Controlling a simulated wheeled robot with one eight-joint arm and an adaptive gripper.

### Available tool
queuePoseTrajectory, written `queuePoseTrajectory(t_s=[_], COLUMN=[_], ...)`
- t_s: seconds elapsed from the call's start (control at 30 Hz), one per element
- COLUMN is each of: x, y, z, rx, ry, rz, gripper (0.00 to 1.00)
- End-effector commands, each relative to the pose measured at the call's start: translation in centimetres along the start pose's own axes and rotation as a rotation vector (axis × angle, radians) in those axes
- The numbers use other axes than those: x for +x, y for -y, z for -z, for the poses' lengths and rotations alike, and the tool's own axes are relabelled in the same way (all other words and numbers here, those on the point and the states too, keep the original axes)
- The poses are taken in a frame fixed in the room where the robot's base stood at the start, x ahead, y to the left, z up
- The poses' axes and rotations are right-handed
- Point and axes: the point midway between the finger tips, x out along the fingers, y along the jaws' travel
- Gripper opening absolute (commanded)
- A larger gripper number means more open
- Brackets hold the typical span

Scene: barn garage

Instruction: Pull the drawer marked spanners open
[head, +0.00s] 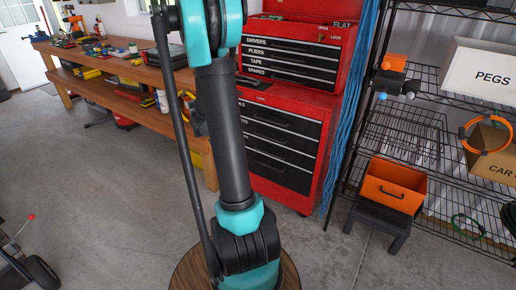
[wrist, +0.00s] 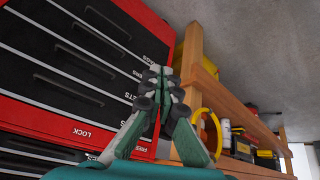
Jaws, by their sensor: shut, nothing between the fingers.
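The red tool chest (head: 322,150) stands behind my arm in the head view. Its lower cabinet has several black drawers (head: 285,152) with grey handles, all looking shut; my arm hides most of their labels. No label reading spanners is legible in either view. In the wrist view the chest is upside down: drawer fronts (wrist: 75,75) fill the left, with parts of labels such as "RAGS" readable. My gripper (wrist: 157,76) is shut and empty, in front of the drawer fronts. Whether it touches them I cannot tell. It does not show in the head view.
A wooden workbench (head: 140,72) with tools stands left of the chest. At the right are a wire shelf (head: 450,185), an orange bin (head: 392,186) on a dark stool (head: 378,222), and blue cables (head: 350,110) beside the chest. The floor (head: 110,200) at left is largely clear.

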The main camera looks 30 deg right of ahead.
Motion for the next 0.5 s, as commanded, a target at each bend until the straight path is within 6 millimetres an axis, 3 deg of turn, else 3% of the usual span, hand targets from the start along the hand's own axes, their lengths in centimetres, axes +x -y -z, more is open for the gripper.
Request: queuePoseTrajectory(t_s=[0.03, 0.2, 0.5], x=[2.2, 8.8, 21.1], y=[-0.5, -2.5, -7.7], z=[1.6, 5.6, 9.6], rx=[0.037, 0.153, 0.347], ry=[-0.011, -0.055, -0.138], rz=[-0.021, -0.089, -0.199], gripper=[0.0, 0.0, 0.0])
